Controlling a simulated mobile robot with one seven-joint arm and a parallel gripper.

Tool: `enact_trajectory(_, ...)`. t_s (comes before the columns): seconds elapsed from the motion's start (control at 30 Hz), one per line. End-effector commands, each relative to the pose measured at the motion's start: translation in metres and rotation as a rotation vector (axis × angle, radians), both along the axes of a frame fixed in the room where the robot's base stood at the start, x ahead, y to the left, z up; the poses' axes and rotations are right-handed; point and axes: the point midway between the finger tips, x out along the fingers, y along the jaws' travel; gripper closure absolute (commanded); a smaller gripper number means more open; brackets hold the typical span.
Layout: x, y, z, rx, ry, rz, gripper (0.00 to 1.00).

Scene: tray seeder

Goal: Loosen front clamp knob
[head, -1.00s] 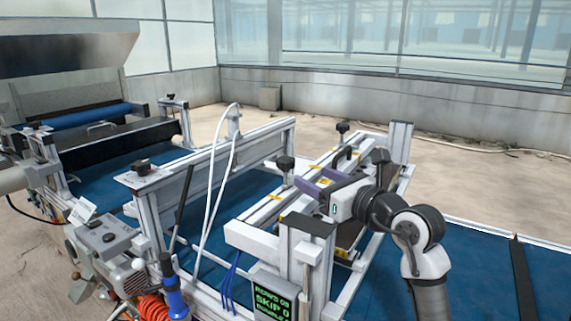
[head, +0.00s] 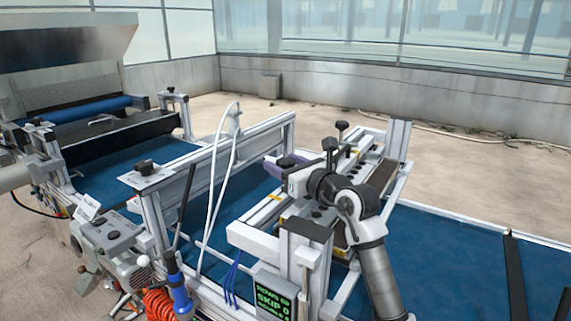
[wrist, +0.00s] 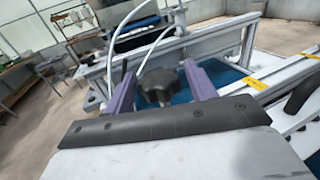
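The black clamp knob (head: 285,162) stands on the near side of the cross frame above the blue belt. In the wrist view the knob (wrist: 160,84) sits between the two purple fingers of my gripper (wrist: 158,72). The fingers are spread, one on each side of the knob, with only narrow gaps seen; whether either touches it I cannot tell. In the head view my gripper (head: 277,168) reaches the knob from the right, and its body partly hides the far finger.
Another black knob (head: 341,126) stands farther back on the frame. White hoses (head: 215,180) loop over the rail left of my gripper. A display (head: 272,300) and a white beam (head: 258,240) are in front.

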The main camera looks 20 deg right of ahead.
Motion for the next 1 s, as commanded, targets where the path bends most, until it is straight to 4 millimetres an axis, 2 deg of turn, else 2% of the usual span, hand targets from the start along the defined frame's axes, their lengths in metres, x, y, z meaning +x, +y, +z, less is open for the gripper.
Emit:
enact_trajectory(0.03,-0.0001,0.0001,0.0001,0.0,0.0,0.0,0.51)
enact_trajectory(0.3,-0.0003,0.0,0.0002,0.0,0.0,0.0,0.85)
enact_trajectory(0.53,0.0007,-0.0007,-0.0046,0.001,0.004,0.053,0.85)
enact_trajectory(1.0,-0.0004,0.0005,0.0003,0.0,0.001,0.121,0.86)
